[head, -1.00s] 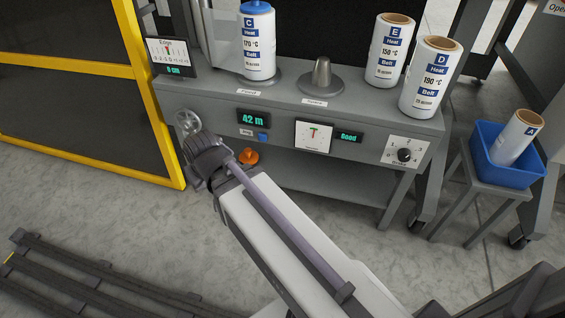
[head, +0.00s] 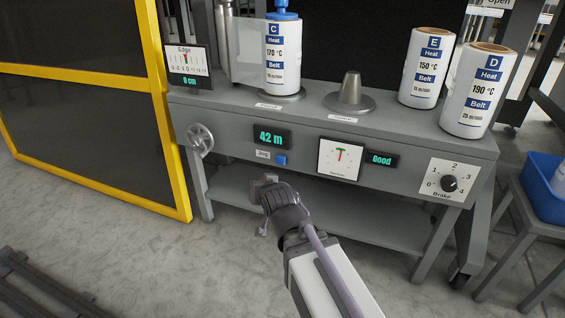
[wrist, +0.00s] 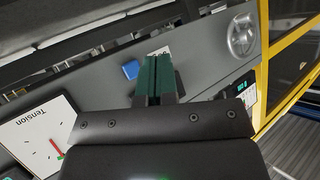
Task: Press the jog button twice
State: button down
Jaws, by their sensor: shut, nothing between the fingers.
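The jog button is a small blue square (head: 281,160) on the grey front panel, just right of a white "Jog" label (head: 263,155) and below the green "42 m" display (head: 272,137). In the wrist view the blue button (wrist: 131,70) is just left of my fingertips. My gripper (head: 268,184) is below and slightly left of the button in the head view, in front of the panel. In the wrist view its two dark green fingers (wrist: 156,80) are together with nothing between them. They appear apart from the button; the exact gap is hard to tell.
A handwheel (head: 200,140) is left on the panel. A tension gauge (head: 340,158), "Good" display (head: 381,159) and brake dial (head: 449,183) are to the right. Rolls C (head: 284,55), E (head: 426,68) and D (head: 474,90) stand on top. A yellow-framed guard (head: 166,110) is at left.

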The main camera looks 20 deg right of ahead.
jog(key=w+d, duration=0.5)
jog(key=w, duration=0.2)
jog(key=shift+d, duration=0.2)
jog(key=shift+w, duration=0.1)
dwell(1.8)
jog(key=shift+w+d, duration=0.25)
jog(key=shift+w+d, duration=0.25)
jog(key=shift+w, duration=0.15)
dwell(0.7)
jog(key=shift+s, duration=0.1)
jog(key=shift+s+a, duration=0.55)
jog(key=shift+s, duration=0.1)
jog(key=shift+s+a, duration=0.75)
jog(key=shift+s, duration=0.25)
jog(key=shift+s+a, duration=0.7)
jog(key=shift+s, duration=0.3)
dwell(1.1)
